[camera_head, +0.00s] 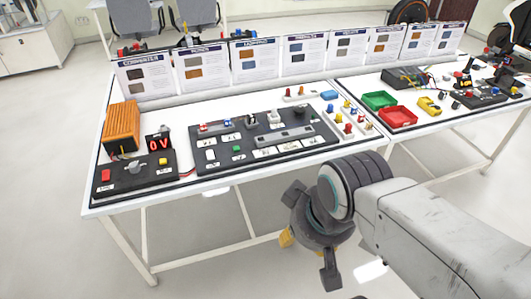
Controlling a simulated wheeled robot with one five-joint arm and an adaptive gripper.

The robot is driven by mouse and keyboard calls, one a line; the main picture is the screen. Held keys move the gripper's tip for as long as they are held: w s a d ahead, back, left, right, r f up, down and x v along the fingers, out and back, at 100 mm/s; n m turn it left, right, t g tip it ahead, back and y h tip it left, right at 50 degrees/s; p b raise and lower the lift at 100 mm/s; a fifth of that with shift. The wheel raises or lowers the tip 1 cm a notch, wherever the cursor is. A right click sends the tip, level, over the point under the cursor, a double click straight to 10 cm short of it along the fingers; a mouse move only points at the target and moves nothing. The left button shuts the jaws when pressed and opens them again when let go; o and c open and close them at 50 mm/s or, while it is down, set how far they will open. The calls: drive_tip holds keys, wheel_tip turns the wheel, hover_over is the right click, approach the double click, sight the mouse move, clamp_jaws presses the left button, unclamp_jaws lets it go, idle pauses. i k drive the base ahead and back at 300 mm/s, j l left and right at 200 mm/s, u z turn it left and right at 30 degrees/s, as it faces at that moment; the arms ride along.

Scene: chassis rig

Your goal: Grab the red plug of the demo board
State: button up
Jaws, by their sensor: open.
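The dark demo board (222,165) lies flat on the white table, with white labels, switches and a green part on it. Several small red, blue and yellow plugs stand at its right end, among them a red plug (348,128). Small red parts also show near the board's upper left; they are too small to identify. My gripper (308,240) hangs in front of the table's near edge, lower than the tabletop in the picture and apart from the board. Its fingers are spread and hold nothing visible.
An orange ribbed box (121,128) and a control box with a red display (158,143) stand at the left. Green (380,100) and red (398,117) trays sit right. Info cards line the back.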

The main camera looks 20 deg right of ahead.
sight(348, 126)
drive_tip(key=i+l+z, duration=0.15)
drive_tip(key=z, duration=0.2)
drive_tip(key=i+z, duration=0.3)
drive_tip(key=i+l+z, duration=0.1)
drive_tip(key=z, duration=0.25)
